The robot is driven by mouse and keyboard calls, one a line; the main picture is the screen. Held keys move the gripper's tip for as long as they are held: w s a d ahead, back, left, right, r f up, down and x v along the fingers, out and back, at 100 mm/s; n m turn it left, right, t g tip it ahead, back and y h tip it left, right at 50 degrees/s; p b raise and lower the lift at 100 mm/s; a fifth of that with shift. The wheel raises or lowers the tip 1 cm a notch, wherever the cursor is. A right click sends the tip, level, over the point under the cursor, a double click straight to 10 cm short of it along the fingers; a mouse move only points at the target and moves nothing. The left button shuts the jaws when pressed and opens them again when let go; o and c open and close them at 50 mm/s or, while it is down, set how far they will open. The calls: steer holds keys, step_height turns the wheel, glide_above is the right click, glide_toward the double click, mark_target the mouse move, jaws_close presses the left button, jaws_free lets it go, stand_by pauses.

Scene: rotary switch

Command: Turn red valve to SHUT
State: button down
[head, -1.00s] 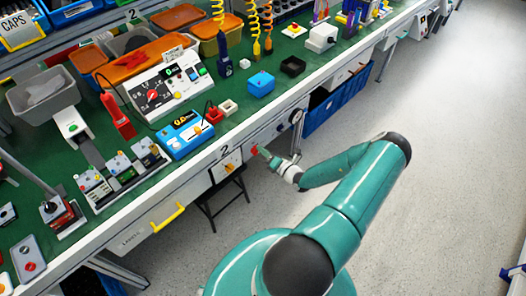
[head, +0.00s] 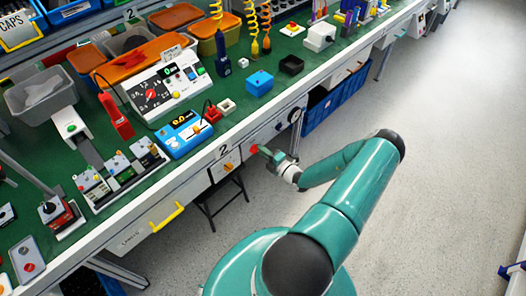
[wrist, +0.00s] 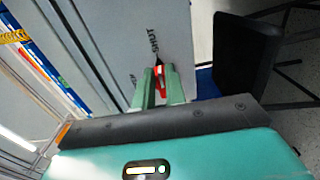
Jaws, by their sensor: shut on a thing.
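The red valve (head: 254,149) is on the light front panel below the bench edge. In the wrist view its red handle (wrist: 160,80) lies between my two green fingers. My gripper (wrist: 161,88) is shut on it; the gripper also shows at the panel in the head view (head: 265,154). The word SHUT is printed on the panel just above the handle in the wrist view, and the visible end of the handle points roughly toward it. A second label to the left is partly cut off by a finger. The fingers hide much of the handle.
An orange knob (head: 228,166) sits on the panel left of the valve, and a round dark-rimmed gauge (head: 295,115) to its right. A yellow drawer handle (head: 167,217) sticks out further left. A dark stool (head: 226,200) stands below.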

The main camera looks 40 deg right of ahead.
stand_by(0.3)
steer(key=c, duration=1.4)
jaws_free()
steer(key=shift+c, duration=0.2)
steer(key=s, duration=1.3)
steer(key=shift+s+d, duration=0.15)
steer(key=shift+s, duration=0.25)
